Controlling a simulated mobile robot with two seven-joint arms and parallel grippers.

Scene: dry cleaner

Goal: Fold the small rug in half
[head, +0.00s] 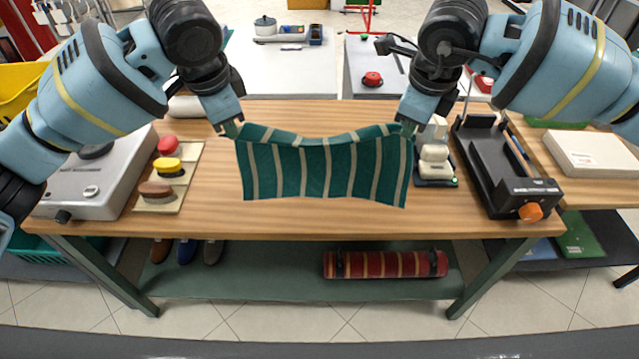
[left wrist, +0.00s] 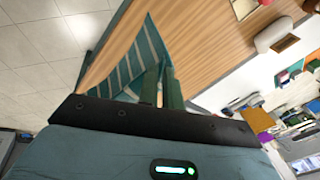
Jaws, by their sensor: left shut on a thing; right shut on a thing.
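The small rug (head: 322,173) is teal green with cream stripes. In the head view it hangs between my two grippers over the middle of the wooden table, its top edge sagging and its front part hanging down. My left gripper (head: 231,129) is shut on its upper left corner. My right gripper (head: 407,128) is shut on its upper right corner. A narrow strip of rug shows behind the top edge. In the left wrist view the rug (left wrist: 146,55) hangs by the fingers (left wrist: 163,88). I cannot tell whether its lower edge touches the table.
On the wooden table (head: 290,222), a grey device (head: 85,180) and a tray with red, yellow and brown knobs stand left. A stack of white blocks (head: 434,153) and a black device (head: 500,165) stand right. A rolled red striped rug (head: 385,264) lies on the shelf below.

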